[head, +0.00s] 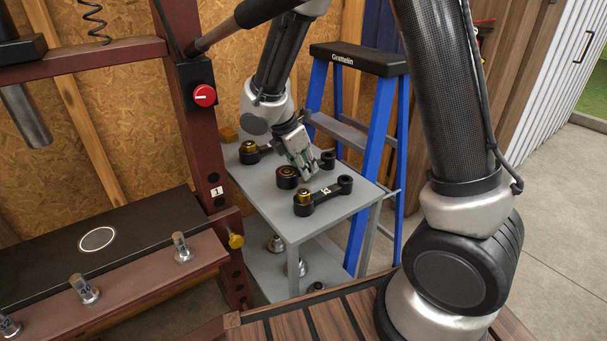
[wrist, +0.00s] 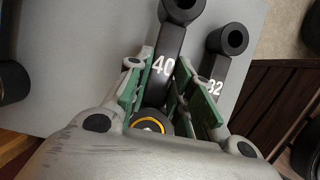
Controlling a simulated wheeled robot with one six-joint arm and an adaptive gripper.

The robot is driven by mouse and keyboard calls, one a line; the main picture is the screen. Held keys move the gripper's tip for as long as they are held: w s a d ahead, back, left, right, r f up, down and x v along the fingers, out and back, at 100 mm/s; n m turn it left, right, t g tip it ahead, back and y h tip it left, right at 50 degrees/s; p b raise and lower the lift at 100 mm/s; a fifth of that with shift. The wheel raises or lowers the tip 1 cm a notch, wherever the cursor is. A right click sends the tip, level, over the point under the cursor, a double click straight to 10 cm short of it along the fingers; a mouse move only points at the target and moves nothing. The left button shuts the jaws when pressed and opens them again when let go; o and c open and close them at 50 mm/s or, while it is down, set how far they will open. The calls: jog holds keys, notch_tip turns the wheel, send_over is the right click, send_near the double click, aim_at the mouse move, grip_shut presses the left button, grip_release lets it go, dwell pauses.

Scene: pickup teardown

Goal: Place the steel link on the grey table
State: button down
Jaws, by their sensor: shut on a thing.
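My gripper (head: 307,170) is low over the grey table (head: 262,192). It is shut on a dark link marked 40, seen in the wrist view (wrist: 163,68) between my gripper's green-padded fingers (wrist: 166,70). One round end of this link (head: 328,160) and its brass-topped end (head: 287,177) show either side of the fingers. It lies on or very close to the tabletop; I cannot tell if it touches. A similar dark link marked 32 (head: 325,192) lies beside it on the table, also in the wrist view (wrist: 214,75).
Another dark part with a brass top (head: 250,153) is at the table's back left. Several metal parts (head: 276,243) stand on the lower shelf. A blue stepladder (head: 372,180) stands close behind and right. A red press frame (head: 205,150) is at the left.

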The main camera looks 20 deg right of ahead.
jog(key=shift+f, duration=1.4)
jog(key=shift+f, duration=0.15)
jog(key=c, duration=1.3)
grip_release()
jog(key=shift+o, duration=0.2)
